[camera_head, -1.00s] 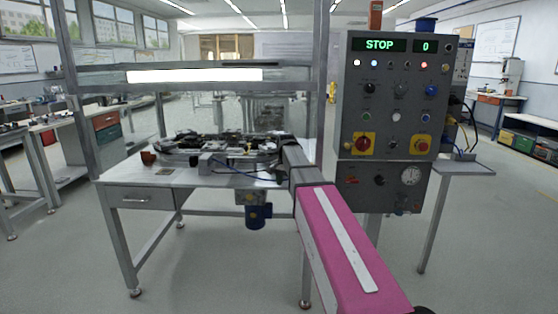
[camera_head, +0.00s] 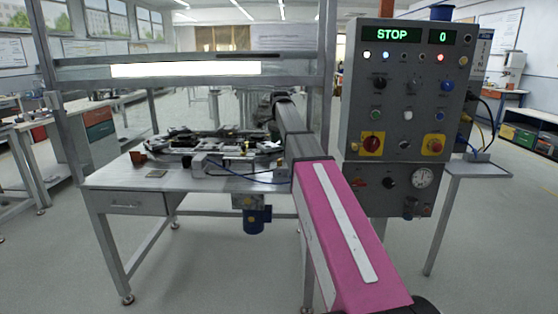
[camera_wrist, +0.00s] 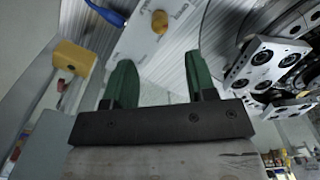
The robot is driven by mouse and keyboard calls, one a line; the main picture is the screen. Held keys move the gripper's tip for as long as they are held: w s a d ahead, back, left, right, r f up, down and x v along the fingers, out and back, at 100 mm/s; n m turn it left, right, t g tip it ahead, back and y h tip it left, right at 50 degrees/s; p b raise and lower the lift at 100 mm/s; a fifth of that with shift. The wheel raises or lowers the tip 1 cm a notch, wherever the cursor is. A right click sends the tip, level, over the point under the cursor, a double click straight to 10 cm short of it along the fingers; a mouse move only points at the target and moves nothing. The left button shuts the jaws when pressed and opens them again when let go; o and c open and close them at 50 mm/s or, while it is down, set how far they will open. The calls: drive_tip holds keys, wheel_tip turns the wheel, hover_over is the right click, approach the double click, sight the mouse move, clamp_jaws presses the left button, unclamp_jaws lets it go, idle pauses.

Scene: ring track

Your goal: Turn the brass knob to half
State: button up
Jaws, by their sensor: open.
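A small rounded brass-coloured knob (camera_wrist: 159,22) sits on a pale plate (camera_wrist: 140,40) with small lettering in the wrist view. Its setting is too small to read. My gripper (camera_wrist: 157,75) is open, its two green fingers apart and nothing between them. The knob lies beyond the fingertips, roughly in line with the gap, and is not touched. A larger brass-coloured block (camera_wrist: 75,57) shows to the left of the fingers. In the head view my pink arm reaches over the bench; my gripper cannot be made out there, nor the knob with certainty.
The ring track (camera_head: 215,143) lies on the bench (camera_head: 120,177), with dark carriers also close at right in the wrist view (camera_wrist: 265,65). A blue hose end (camera_wrist: 107,12) is at upper left. A control panel (camera_head: 405,110) reading STOP and 0 stands right of my arm.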

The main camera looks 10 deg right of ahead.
sight(279, 162)
wheel_tip(279, 162, down, 9)
drive_tip(key=shift+f, duration=0.2)
idle(0.3)
drive_tip(key=c, duration=0.9)
